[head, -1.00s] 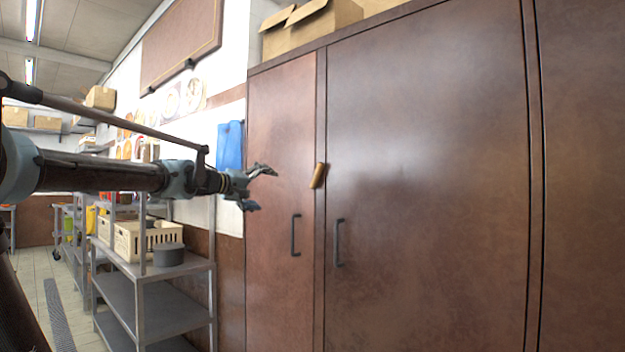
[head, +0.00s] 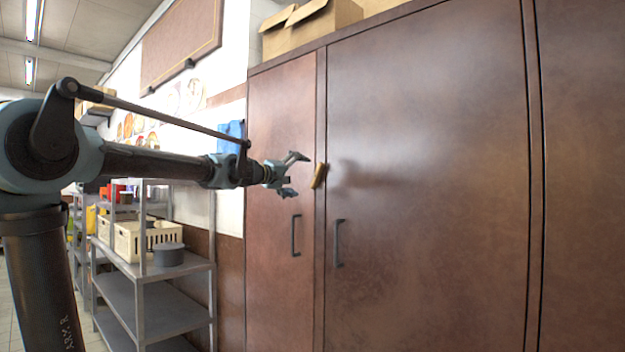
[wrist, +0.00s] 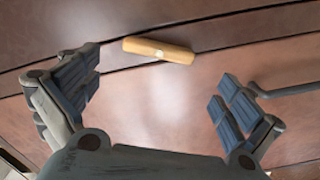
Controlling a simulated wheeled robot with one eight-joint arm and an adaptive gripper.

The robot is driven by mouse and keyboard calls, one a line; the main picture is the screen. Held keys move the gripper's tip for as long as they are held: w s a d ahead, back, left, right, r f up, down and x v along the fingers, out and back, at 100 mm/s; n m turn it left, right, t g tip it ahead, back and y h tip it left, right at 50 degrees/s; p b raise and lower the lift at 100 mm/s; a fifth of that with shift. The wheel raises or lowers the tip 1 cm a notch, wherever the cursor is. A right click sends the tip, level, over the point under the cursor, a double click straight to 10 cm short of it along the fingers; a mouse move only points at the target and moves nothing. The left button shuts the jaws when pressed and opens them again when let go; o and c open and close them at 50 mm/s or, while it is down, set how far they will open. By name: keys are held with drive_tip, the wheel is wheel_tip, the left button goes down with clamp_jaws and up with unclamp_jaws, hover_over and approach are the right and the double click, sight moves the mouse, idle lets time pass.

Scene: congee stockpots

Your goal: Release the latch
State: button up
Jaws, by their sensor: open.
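The latch (head: 319,176) is a small brass-coloured bar on the brown cabinet, at the seam between the narrow left door and the wide door. It stands slightly tilted from upright in the head view. In the wrist view the latch (wrist: 158,50) lies across the upper middle, beyond and between the fingertips, with a pale spot at its centre. My gripper (head: 296,174) is open and empty, just left of the latch and apart from it. Both padded fingers show in the wrist view (wrist: 160,88), spread wide.
Two dark bar handles, the left door's handle (head: 296,235) and the wide door's handle (head: 338,243), sit below the latch. A metal shelf rack (head: 150,275) with crates and a grey pot stands left of the cabinet. Cardboard boxes (head: 325,22) rest on top of the cabinet.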

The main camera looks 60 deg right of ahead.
sight(314, 176)
drive_tip(key=d, duration=0.6)
drive_tip(key=s+d, duration=0.1)
drive_tip(key=d, duration=0.2)
drive_tip(key=shift+s+d, duration=0.1)
drive_tip(key=shift+c, duration=0.2)
drive_tip(key=c, duration=0.7)
